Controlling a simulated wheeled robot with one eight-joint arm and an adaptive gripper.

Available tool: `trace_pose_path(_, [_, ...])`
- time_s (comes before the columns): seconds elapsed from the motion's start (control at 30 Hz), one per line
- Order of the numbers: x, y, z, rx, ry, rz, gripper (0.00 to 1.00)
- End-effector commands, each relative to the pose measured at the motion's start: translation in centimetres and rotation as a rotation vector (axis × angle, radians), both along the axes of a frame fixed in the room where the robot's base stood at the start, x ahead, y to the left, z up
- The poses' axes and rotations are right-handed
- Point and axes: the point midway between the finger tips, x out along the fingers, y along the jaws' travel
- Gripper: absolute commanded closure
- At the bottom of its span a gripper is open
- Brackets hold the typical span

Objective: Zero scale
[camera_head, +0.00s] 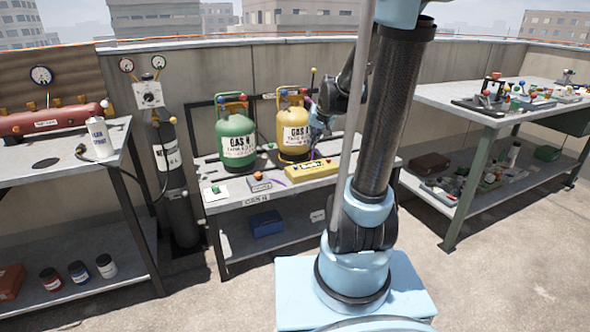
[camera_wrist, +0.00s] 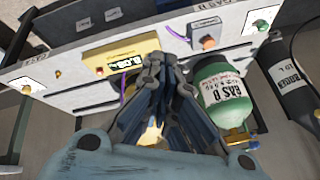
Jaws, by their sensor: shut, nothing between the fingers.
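The scale's yellow display box (camera_head: 312,170) lies on the bench's front right, before the yellow gas cylinder (camera_head: 293,131). In the wrist view the yellow box (camera_wrist: 100,64) has a dark display, too small to read surely, and a small orange spot beside it. The yellow cylinder stands upright at the bench's rear; a dark plate shows near its base. My gripper (camera_wrist: 160,68) is shut and empty, its tips beside the box's edge in the picture; whether they touch cannot be told. In the head view my gripper (camera_head: 317,122) is beside the yellow cylinder, partly hidden by my arm.
A green gas cylinder (camera_head: 236,141) stands left of the yellow one. A grey box with an orange button (camera_head: 261,182) and a white plate with a green knob (camera_head: 216,190) sit along the front. A purple cord (camera_wrist: 128,88) runs by the yellow box. A dark cylinder (camera_head: 171,165) stands further left.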

Motion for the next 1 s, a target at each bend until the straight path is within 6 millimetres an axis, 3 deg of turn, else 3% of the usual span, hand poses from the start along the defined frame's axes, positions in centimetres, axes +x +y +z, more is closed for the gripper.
trace_pose_path(0.57, [11.8, 1.6, -3.0, 0.104, -0.088, -0.060, 1.00])
trace_pose_path(1.0, [19.8, 2.6, -7.1, 0.185, -0.151, -0.109, 1.00])
